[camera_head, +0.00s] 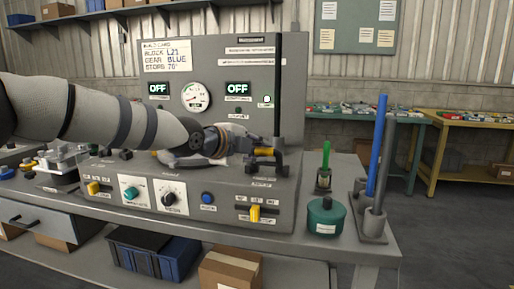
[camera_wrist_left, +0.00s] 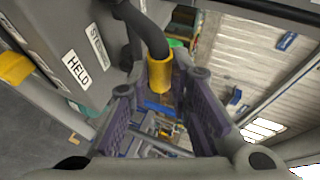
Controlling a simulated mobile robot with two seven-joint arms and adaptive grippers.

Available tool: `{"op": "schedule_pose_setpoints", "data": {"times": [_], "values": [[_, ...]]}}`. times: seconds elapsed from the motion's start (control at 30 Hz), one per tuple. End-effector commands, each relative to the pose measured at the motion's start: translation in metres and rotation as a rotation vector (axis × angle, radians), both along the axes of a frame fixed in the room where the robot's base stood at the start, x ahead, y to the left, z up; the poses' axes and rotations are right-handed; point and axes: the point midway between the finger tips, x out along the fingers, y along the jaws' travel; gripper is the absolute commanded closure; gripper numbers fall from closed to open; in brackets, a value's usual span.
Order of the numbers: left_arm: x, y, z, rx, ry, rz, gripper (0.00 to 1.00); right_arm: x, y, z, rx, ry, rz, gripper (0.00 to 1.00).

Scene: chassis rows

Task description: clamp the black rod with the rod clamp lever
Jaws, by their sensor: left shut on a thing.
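The black rod (camera_head: 278,85) stands upright at the right end of the grey console, its lower end by the clamp. The rod clamp lever (camera_head: 263,152) has a dark arm and a yellow grip. In the left wrist view its dark curved arm (camera_wrist_left: 148,32) leads to the yellow grip (camera_wrist_left: 160,75) between my fingers. My left gripper (camera_head: 255,146) is shut on this grip, in front of the panel; it also shows in the left wrist view (camera_wrist_left: 162,100). My right gripper is not in view.
The console (camera_head: 225,195) carries a round gauge (camera_head: 196,97), two OFF displays, knobs and a yellow slider (camera_head: 255,213). A green pot (camera_head: 326,216), a blue rod (camera_head: 377,150) and a grey rod (camera_head: 385,165) in holders stand at the right. Workbenches lie behind.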

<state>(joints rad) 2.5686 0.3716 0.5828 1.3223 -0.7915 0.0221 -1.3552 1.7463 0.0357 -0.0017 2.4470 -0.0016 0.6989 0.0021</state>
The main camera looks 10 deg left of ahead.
Motion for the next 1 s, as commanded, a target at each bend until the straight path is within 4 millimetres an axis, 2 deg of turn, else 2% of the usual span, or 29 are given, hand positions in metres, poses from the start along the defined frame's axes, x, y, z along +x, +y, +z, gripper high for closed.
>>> {"op": "schedule_pose_setpoints", "data": {"times": [0.63, 0.67, 0.73, 1.0], "values": [[0.0008, 0.0004, -0.0041, -0.001, -0.042, 0.001, 1.00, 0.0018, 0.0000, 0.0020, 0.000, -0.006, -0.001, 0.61], [0.0008, 0.0004, -0.0041, -0.001, -0.041, 0.001, 0.77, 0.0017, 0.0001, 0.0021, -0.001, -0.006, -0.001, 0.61], [0.0008, 0.0004, -0.0041, -0.001, -0.041, 0.001, 0.61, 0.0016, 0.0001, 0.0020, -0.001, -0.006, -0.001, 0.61], [0.0006, 0.0004, -0.0030, -0.001, -0.042, 0.001, 0.61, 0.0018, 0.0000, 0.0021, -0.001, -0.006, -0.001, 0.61]]}}
